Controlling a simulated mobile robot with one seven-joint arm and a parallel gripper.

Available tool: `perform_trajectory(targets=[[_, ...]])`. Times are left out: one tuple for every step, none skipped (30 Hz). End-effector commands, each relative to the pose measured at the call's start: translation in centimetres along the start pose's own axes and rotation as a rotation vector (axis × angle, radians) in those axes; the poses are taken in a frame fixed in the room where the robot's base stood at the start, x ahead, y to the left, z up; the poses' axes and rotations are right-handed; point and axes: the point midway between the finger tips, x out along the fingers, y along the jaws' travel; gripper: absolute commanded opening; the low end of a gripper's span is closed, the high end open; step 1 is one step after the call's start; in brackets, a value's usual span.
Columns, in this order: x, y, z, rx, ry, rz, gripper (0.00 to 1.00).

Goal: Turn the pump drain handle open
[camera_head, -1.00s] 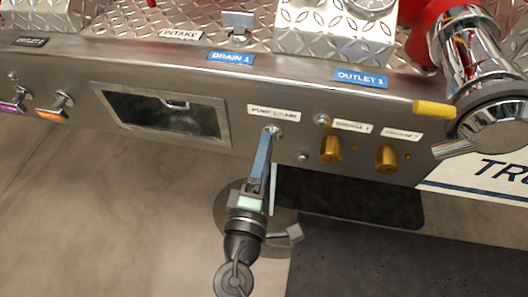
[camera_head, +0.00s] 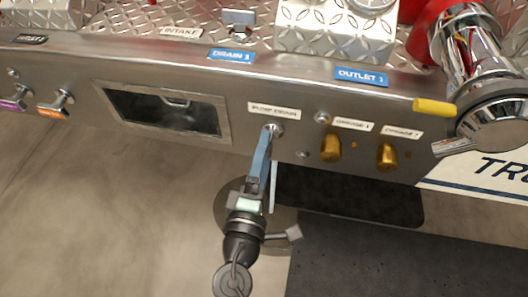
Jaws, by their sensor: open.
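The white pump drain label (camera_head: 273,112) is on the front of the metal panel. Just below it is a chrome fitting (camera_head: 275,130). A long blue bar (camera_head: 261,158), which looks like the pump drain handle, slants down and slightly left from this fitting. My gripper (camera_head: 262,192) is at the lower end of the bar, coming from below. It is open, with a thin pale finger just right of the bar. The gripper body hides the bar's lower end, and I cannot tell whether the fingers touch it.
Brass knobs (camera_head: 331,149) stick out to the right of the drain fitting. A framed opening (camera_head: 163,108) is to the left. A chrome outlet pipe (camera_head: 470,50) juts out at the right. Floor lies below the panel, with a dark mat (camera_head: 400,260) at lower right.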

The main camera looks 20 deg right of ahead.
Motion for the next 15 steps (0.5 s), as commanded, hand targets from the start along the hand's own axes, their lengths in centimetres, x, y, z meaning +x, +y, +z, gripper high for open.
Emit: perform_trajectory(targets=[[-0.7, -0.1, -0.1, -0.001, 0.003, -0.002, 1.00], [-1.1, -0.1, 0.0, -0.003, 0.004, -0.003, 1.00], [-1.8, 0.0, 0.0, -0.002, 0.003, -0.002, 1.00], [-2.4, -0.1, 0.0, -0.002, 0.004, -0.004, 1.00], [-3.1, 0.0, -0.1, -0.004, 0.005, -0.003, 1.00], [-4.0, -0.1, 0.0, -0.003, 0.005, -0.004, 1.00], [-4.7, -0.1, -0.1, -0.004, 0.006, -0.004, 1.00], [-5.4, 0.0, 0.0, -0.003, 0.005, -0.004, 1.00], [-6.3, -0.1, 0.0, -0.004, 0.005, -0.004, 1.00], [-7.0, -0.1, -0.1, -0.004, 0.005, -0.004, 1.00], [-7.6, 0.0, 0.0, -0.003, 0.005, -0.003, 1.00], [-8.5, 0.0, -0.1, -0.004, 0.006, -0.004, 1.00], [-9.0, 0.0, -0.1, -0.003, 0.005, -0.004, 1.00], [-9.5, 0.0, 0.0, -0.004, 0.004, -0.003, 1.00], [-10.2, 0.0, 0.0, -0.002, 0.004, -0.003, 1.00]])
